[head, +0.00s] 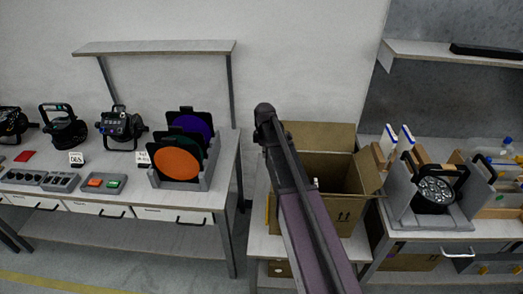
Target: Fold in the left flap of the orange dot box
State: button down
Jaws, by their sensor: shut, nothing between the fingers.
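An open brown cardboard box (345,214) stands on a light bench in the middle of the head view, with dark arrow marks on its front. Its back flap (325,134) stands up, and its right flap (369,172) sticks up and outward. My arm crosses in front of the box's left side, so the left flap and much of the opening are hidden. I cannot make out an orange dot on the box. I cannot see my gripper's fingers; the arm's far end is hidden behind its own links.
A left table holds a rack (208,170) of coloured filter discs, including an orange disc (177,163), and several black lamps. On the right, a par can (435,192) sits in a grey cradle (400,198). A wall shelf (155,47) hangs at upper left.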

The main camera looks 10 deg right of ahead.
notch_tip(320, 180, up, 4)
jog(key=p, duration=0.3)
jog(key=shift+s, duration=0.1)
dwell(0.5)
jog(key=s+a+f+m+b, duration=0.2)
jog(key=s+m, duration=0.5)
jog(key=s, duration=0.4)
jog(key=s+a+f+m+b, duration=0.1)
jog(key=s+a+f+m, duration=0.1)
jog(key=s+m, duration=0.5)
jog(key=s, duration=0.5)
jog(key=shift+a+b, duration=0.35)
jog(key=shift+b, duration=0.05)
